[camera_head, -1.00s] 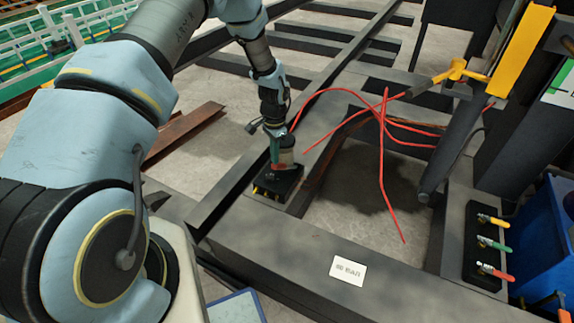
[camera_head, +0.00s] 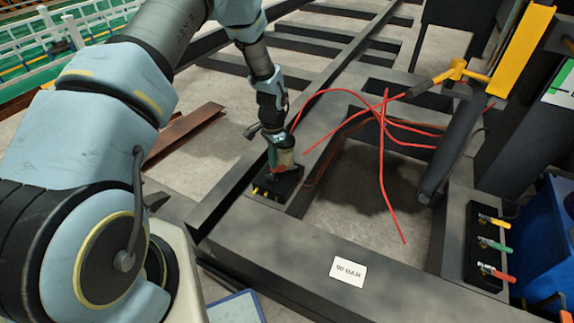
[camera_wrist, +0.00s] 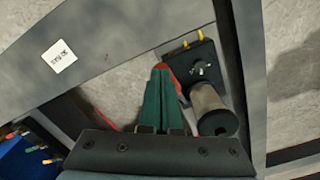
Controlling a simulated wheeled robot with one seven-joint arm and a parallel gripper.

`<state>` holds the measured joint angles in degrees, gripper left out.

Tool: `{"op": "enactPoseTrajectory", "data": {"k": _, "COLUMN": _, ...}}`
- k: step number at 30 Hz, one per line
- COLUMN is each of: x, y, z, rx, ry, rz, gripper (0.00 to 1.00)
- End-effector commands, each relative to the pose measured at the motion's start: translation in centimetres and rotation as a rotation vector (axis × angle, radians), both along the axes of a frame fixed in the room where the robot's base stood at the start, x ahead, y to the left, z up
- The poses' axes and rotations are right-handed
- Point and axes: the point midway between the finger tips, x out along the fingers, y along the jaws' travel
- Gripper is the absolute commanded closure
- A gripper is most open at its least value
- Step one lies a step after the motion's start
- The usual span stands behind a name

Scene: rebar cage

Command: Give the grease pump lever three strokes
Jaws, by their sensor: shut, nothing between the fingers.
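The grease pump has a black base (camera_head: 279,190) with yellow fittings and a pale grey cylinder (camera_head: 286,157). It stands on the dark steel frame in the head view. In the wrist view its base (camera_wrist: 198,68) and cylinder (camera_wrist: 207,104) are right of my fingers. A red lever (camera_wrist: 174,78) shows in part beside the green fingertips; the fingers hide some of it. My gripper (camera_wrist: 158,72) is shut and empty, with its tips close against the red lever. I cannot tell whether they touch. In the head view my gripper (camera_head: 273,146) is just above the pump.
Red hoses (camera_head: 382,150) arch over the frame opening right of the pump. A white label (camera_head: 349,271) lies on the front beam. A valve panel (camera_head: 480,245) with coloured handles and a blue bin (camera_head: 545,240) stand at the right. A rusty beam (camera_head: 184,133) lies left.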

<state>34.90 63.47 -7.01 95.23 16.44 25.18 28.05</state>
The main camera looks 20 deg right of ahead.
Motion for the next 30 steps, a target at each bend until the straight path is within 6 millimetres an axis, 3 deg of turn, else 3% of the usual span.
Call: {"op": "enactPoseTrajectory", "data": {"k": 30, "x": -1.1, "y": 1.4, "z": -2.2, "rx": 0.0, "ry": 0.0, "rz": 0.0, "gripper": 1.0}}
